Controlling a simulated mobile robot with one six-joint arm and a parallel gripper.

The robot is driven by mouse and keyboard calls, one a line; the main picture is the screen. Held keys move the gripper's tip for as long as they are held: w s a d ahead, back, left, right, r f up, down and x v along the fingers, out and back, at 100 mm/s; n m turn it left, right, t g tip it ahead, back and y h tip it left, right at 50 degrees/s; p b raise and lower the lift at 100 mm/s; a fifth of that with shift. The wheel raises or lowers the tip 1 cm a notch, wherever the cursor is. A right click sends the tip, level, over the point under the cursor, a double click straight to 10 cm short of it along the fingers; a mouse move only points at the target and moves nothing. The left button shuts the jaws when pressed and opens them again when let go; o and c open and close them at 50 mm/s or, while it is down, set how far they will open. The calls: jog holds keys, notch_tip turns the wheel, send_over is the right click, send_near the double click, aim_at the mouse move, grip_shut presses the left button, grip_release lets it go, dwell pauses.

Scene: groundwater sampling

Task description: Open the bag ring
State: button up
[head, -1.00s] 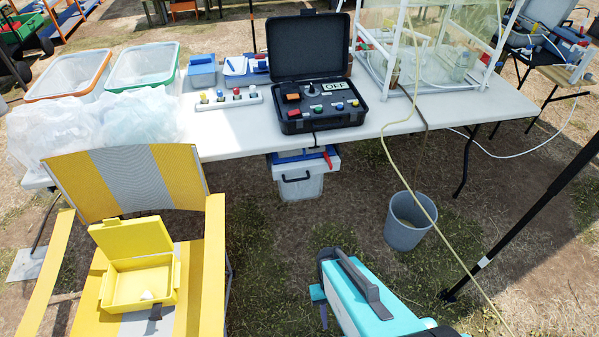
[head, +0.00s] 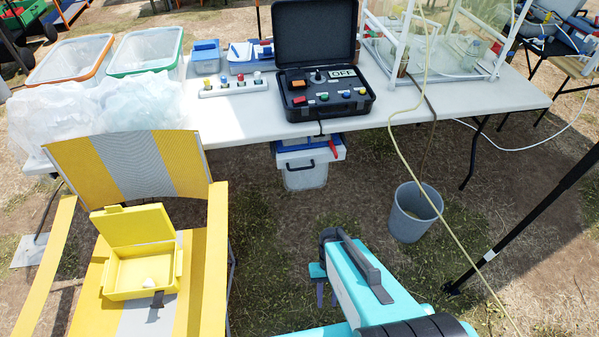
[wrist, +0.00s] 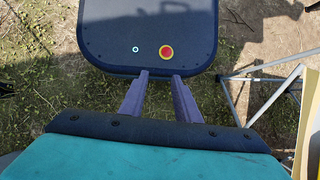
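I cannot make out a bag ring in either view. Crumpled clear plastic bags (head: 95,112) lie on the left end of the white table. A clear-walled enclosure on a white pipe frame (head: 497,55) stands at the table's back right. My gripper (head: 326,290) hangs low in front of the table in the head view, partly hidden by my teal arm. In the wrist view my gripper's (wrist: 160,76) two purple-grey fingers stand apart with nothing between them.
An open black control case (head: 322,75) sits mid-table, its display reading OFF. A yellow striped chair (head: 125,165) holds an open yellow box (head: 140,265). A grey bucket (head: 412,215) and a lidded box (head: 305,170) stand below the table. A black pole (head: 530,215) slants at right.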

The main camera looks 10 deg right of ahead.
jog(key=w+a+f+m+t+y+b, duration=0.1)
jog(key=w+f+y+b, duration=0.2)
jog(key=w, duration=0.4)
jog(key=w+a+f+m+t+y+b, duration=0.1)
jog(key=w+a+f+m+y+b, duration=0.1)
jog(key=w+b, duration=0.3)
jog(key=m+t+y+b, duration=0.3)
jog(key=t+y+b, duration=0.7)
jog(key=b, duration=0.9)
send_near(301, 168)
jog(key=v, duration=0.4)
jog(key=shift+w, duration=0.15)
jog(key=shift+a+f, duration=0.1)
jog(key=shift+a, duration=0.1)
jog(key=shift+f+b+x, duration=0.15)
jog(key=shift+b+x, duration=0.15)
jog(key=shift+x, duration=3.05)
jog(key=shift+f+b+x, duration=0.1)
jog(key=shift+b+x, duration=0.2)
jog(key=shift+x, duration=3.1)
